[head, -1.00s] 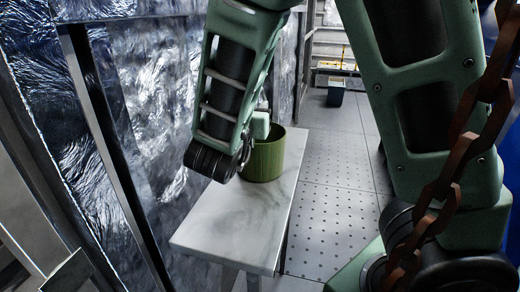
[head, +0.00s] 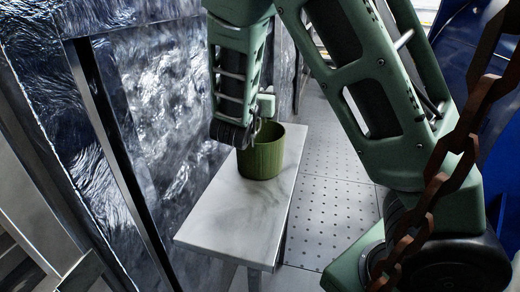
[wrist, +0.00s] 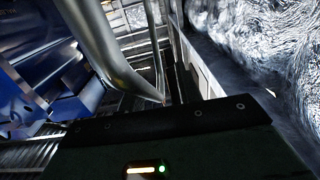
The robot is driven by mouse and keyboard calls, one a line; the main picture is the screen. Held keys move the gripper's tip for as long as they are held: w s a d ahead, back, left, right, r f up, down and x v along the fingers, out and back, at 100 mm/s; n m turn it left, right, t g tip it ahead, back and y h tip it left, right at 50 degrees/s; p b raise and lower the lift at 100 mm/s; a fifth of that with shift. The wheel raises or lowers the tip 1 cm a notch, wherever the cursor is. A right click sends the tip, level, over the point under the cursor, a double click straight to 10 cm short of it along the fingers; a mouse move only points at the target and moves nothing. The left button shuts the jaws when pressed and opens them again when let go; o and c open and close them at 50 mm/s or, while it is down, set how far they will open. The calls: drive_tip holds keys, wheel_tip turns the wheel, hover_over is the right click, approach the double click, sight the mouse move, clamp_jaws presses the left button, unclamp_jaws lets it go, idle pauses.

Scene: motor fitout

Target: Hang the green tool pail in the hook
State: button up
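The green tool pail (head: 262,160) stands upright on a narrow pale marble-topped table (head: 225,225) in the head view. It is ribbed and open at the top. My gripper (head: 257,127) is at the pail's left rim, with the dark wrist joint overlapping the rim in the picture. The fingers are mostly hidden, so I cannot tell whether they are open or touch the pail. The wrist view shows neither fingers nor pail. I cannot make out the hook in either view.
A crinkled foil-like wall (head: 150,110) runs along the table's left side. A perforated floor (head: 335,205) lies to its right. A rusty chain (head: 445,185) hangs at the right foreground. The wrist view shows a thick curved metal pipe (wrist: 105,55) and blue machinery (wrist: 45,75).

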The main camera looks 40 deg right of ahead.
clamp_jaws()
idle(1.3)
